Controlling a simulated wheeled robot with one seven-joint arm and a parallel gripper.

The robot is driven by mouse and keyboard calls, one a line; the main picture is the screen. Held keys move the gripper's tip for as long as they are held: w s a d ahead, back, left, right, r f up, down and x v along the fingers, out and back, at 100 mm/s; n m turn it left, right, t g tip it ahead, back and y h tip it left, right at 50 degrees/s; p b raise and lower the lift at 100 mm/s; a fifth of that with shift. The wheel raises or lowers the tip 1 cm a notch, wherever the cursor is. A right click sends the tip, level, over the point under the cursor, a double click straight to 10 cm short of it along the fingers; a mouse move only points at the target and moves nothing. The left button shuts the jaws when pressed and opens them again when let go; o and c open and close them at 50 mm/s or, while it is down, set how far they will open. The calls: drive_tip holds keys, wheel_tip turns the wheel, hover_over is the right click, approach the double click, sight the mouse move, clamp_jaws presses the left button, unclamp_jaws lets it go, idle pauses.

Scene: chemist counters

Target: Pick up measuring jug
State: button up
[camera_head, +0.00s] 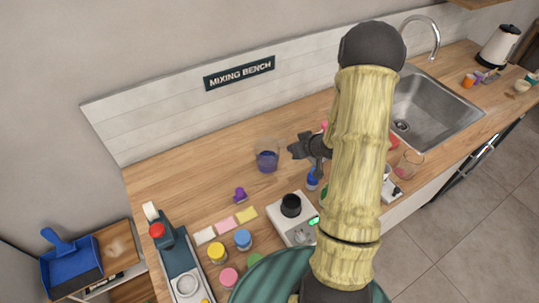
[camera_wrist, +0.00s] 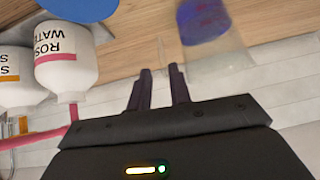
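A clear vessel with blue-purple liquid, which looks like the measuring jug (camera_head: 267,158), stands upright on the wooden counter in the head view. No handle can be made out on it. My gripper (camera_head: 296,149) is just to the right of it, pointing left towards it, apart from it. In the wrist view, which is upside down, the jug (camera_wrist: 207,30) is at the top, right of my fingers and cut off by the frame edge. My gripper's two dark fingers (camera_wrist: 162,88) are a small gap apart with nothing between them.
White bottles, one labelled rose water (camera_wrist: 65,58), stand near my fingers in the wrist view. A scale-like device with a black cup (camera_head: 291,206), small coloured jars (camera_head: 243,240) and a purple item (camera_head: 239,195) sit in front. A sink (camera_head: 430,105) is right; counter left of the jug is clear.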

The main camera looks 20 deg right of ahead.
drive_tip(key=shift+w+f, duration=0.35)
drive_tip(key=shift+a, duration=0.1)
drive_tip(key=shift+p+x, duration=1.1)
drive_tip(key=shift+x, duration=1.45)
drive_tip(key=shift+a, duration=0.1)
drive_tip(key=shift+c, duration=0.4)
clamp_jaws()
